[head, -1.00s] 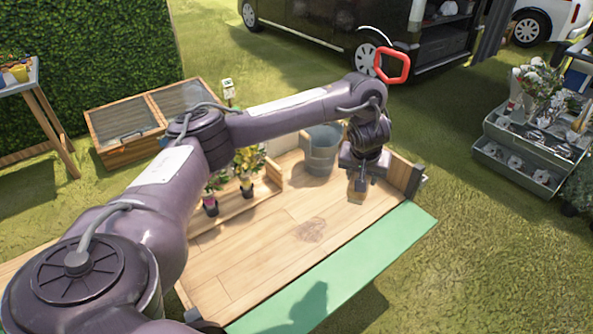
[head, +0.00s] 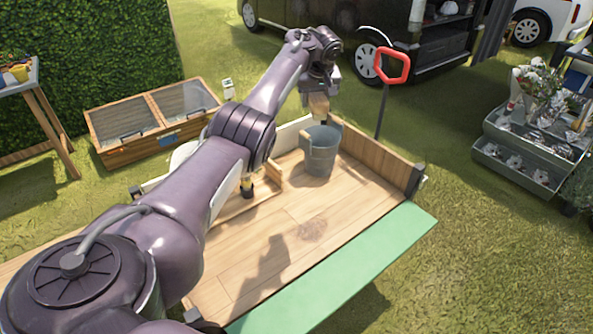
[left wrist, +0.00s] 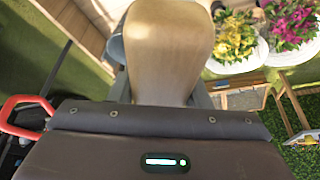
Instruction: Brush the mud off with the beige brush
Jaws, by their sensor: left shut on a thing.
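My left gripper (head: 318,92) is shut on the beige brush (head: 318,106), above and slightly behind the rim of a grey bucket (head: 319,160). In the left wrist view the beige brush (left wrist: 170,45) fills the space between the fingers, and part of the bucket (left wrist: 116,48) shows behind it. I cannot make out the bristles. A brown mud patch (head: 312,230) lies on the wooden cart bed (head: 285,225), in front of the bucket and well away from the brush. My right gripper is not in view.
A wooden side board (head: 375,160) closes the cart's far right side, with a red-handled tool (head: 392,66) standing behind it. A green strip (head: 350,265) runs along the front edge. Potted flowers (left wrist: 235,35) show in the left wrist view. The bed around the mud is clear.

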